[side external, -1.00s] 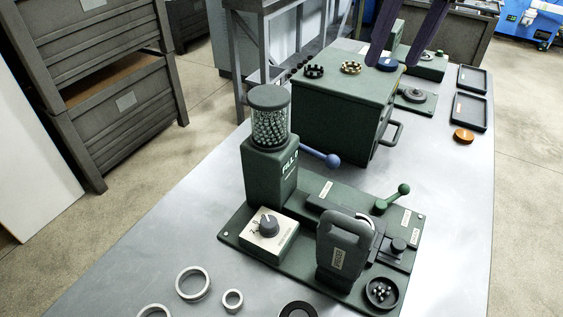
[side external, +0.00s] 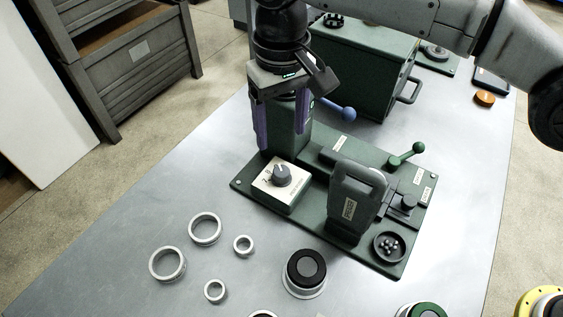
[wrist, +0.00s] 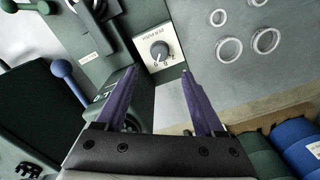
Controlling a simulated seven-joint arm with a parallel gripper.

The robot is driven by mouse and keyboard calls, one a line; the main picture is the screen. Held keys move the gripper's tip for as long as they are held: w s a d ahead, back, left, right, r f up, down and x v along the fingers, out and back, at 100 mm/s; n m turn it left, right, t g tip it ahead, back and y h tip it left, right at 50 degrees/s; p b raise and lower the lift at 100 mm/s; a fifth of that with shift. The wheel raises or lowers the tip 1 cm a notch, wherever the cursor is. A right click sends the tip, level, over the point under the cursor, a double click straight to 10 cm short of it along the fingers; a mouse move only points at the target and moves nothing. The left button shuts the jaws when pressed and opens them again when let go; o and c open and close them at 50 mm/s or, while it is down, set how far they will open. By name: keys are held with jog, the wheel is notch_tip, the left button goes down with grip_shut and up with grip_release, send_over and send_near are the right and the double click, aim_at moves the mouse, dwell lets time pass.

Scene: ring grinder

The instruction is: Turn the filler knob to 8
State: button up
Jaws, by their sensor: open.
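The filler knob (side external: 281,178) is a grey round knob with a pointer ridge on a cream dial plate (side external: 264,194), at the front left corner of the green machine base. In the wrist view the knob (wrist: 159,50) sits just beyond the fingertips, with numbers around it too small to read surely. My gripper (side external: 281,140) has two purple fingers pointing down, spread apart and empty. In the side view it hangs above and slightly behind the knob, in front of the green filler tower (side external: 296,118). In the wrist view my gripper (wrist: 159,73) is not touching the knob.
A blue-ball lever (side external: 346,113) sticks out beside the tower. A dark green handled block (side external: 350,205) and a green-ball lever (side external: 406,153) stand to the right. Several metal rings (side external: 205,215) lie on the table in front. The table's left part is clear.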

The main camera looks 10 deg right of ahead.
aim_at(281, 171)
notch_tip(281, 171, down, 10)
jog(key=shift+r, duration=0.1)
dwell(0.4)
grip_shut()
